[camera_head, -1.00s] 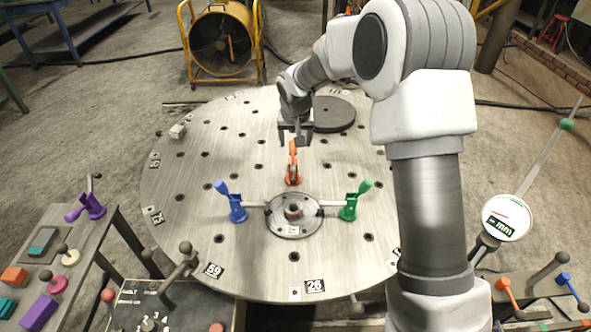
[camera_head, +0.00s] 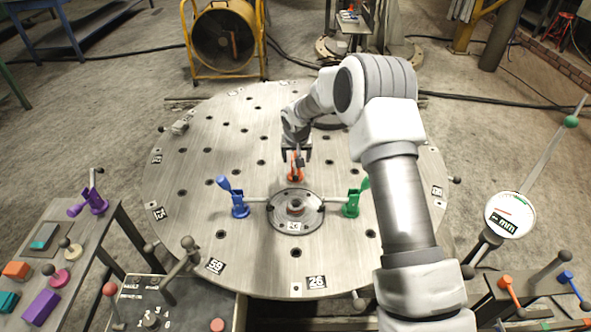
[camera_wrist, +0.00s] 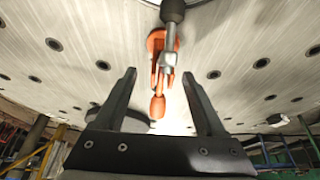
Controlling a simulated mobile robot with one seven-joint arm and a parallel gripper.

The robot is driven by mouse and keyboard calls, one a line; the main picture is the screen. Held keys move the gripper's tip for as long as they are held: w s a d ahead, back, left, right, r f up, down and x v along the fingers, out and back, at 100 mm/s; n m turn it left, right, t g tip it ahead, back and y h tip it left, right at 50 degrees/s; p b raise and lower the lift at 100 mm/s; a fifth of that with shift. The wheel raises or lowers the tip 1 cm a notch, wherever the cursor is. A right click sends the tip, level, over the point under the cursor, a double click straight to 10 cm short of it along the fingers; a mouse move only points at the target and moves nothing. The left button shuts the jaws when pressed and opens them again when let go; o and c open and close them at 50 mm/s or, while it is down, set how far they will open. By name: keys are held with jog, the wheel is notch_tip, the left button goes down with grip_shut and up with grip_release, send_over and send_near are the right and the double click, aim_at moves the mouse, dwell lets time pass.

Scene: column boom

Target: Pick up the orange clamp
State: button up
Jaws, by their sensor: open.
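The orange clamp (camera_head: 295,174) stands on the round, hole-dotted steel table (camera_head: 215,180), just behind the central hub (camera_head: 295,209). My gripper (camera_head: 296,154) is open and close to the clamp's upper part, at its far side in the head view. In the wrist view the orange clamp (camera_wrist: 157,48) shows with its grey rod and dark tip, and its orange handle points down between the two fingers of my gripper (camera_wrist: 158,76). The fingers stand apart on either side of the handle. I cannot tell whether either touches it.
A blue clamp (camera_head: 239,203) stands left of the hub and a green clamp (camera_head: 352,203) right of it. A purple clamp (camera_head: 90,198) is on the left side bench. A dial gauge (camera_head: 508,216) stands at the right. The table's left part is mostly clear.

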aim_at(295, 170)
jog(key=x, duration=0.4)
jog(key=shift+a, duration=0.15)
grip_shut()
